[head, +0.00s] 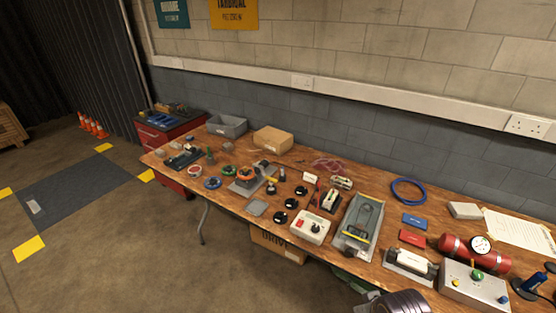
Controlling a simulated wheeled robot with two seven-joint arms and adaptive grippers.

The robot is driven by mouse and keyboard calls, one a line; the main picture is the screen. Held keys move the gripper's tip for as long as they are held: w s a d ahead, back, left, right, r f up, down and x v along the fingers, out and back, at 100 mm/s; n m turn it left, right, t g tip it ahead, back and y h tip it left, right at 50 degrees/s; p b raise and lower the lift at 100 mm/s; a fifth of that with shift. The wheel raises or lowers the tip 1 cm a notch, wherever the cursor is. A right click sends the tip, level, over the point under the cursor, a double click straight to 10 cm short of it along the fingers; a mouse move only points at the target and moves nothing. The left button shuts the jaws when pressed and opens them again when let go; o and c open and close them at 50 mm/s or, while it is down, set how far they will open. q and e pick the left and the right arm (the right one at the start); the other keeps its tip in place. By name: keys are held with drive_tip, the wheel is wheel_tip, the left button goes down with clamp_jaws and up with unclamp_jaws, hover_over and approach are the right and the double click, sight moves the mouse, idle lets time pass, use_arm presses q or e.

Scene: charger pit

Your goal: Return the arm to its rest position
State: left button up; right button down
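Neither of my grippers can be made out in the head view. A dark, rounded, ribbed part at the bottom edge, right of centre, looks like a piece of my own arm, and no fingers show on it. The long wooden workbench (233,200) runs from the left middle to the lower right, covered with parts and tools. I see nothing held above it.
On the bench are a grey bin (227,125), a cardboard box (272,139), a grey tray device (359,222), a red cylinder with a gauge (475,252) and a control box (474,284). A red cabinet (168,130) stands left. Floor at left is open, with orange cones (92,126).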

wheel_tip(320, 180, down, 33)
drive_tip(key=s+g, duration=0.1)
drive_tip(key=s, duration=0.2)
drive_tip(key=s+d+f, duration=0.2)
drive_tip(key=s+f, duration=0.8)
drive_tip(key=s, duration=0.1)
drive_tip(key=s+d+f+g, duration=0.1)
drive_tip(key=s+d+f, duration=0.1)
drive_tip(key=s+f, duration=0.8)
drive_tip(key=shift+s+g, duration=0.3)
drive_tip(key=shift+s, duration=0.15)
